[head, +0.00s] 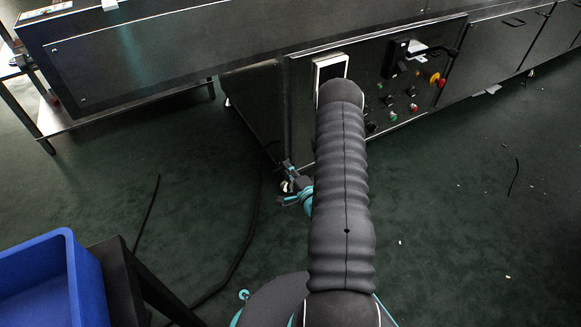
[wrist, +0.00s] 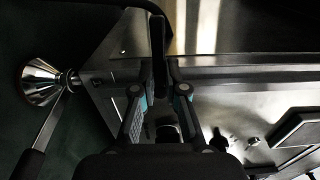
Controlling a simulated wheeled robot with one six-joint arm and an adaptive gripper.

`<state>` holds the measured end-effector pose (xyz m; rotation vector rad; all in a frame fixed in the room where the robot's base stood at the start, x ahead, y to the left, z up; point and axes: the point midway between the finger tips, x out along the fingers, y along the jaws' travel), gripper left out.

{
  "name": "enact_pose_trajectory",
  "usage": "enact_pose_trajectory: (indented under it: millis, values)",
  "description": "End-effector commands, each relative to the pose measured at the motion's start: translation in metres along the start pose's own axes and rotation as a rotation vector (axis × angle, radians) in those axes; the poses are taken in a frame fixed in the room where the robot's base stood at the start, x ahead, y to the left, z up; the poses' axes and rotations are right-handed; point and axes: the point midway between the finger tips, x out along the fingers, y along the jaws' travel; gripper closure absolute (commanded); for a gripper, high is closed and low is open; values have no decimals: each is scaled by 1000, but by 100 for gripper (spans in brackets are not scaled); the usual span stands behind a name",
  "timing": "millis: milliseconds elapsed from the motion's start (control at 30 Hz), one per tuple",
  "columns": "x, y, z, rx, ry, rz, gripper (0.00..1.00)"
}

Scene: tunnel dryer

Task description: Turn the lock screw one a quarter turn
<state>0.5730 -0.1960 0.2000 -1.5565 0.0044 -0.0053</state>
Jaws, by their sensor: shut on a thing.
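In the wrist view my gripper (wrist: 158,82) has its two linked fingers drawn together at the edge of a dark metal machine. A dark, narrow upright piece shows at the fingertips. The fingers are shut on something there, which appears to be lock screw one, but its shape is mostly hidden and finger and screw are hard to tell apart. In the head view my arm hides most of the gripper. Only a dark and teal part of it shows low beside the left end of the machine's control panel (head: 300,110).
A chrome cone-shaped foot (wrist: 40,82) and a rod with a black grip (wrist: 28,163) are left of my gripper. A blue bin (head: 75,285) stands at the lower left. Dark cables (head: 240,255) cross the floor.

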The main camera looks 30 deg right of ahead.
Motion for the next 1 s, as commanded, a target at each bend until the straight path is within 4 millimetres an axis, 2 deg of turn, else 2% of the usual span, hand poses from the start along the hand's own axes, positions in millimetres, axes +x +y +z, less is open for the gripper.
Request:
enact_pose_trajectory:
  millis: [33, 233, 300, 367, 767, 1000]
  values:
    - [2, 0, 5, 2, -15, -1, 100]
    - [2, 0, 6, 3, -17, 0, 100]
    - [1, 0, 6, 3, -17, 0, 76]
    - [1, 0, 4, 2, -13, 0, 62]
    - [-1, -5, -2, 1, 1, 0, 62]
    - [0, -36, -1, -1, -2, -5, 62]
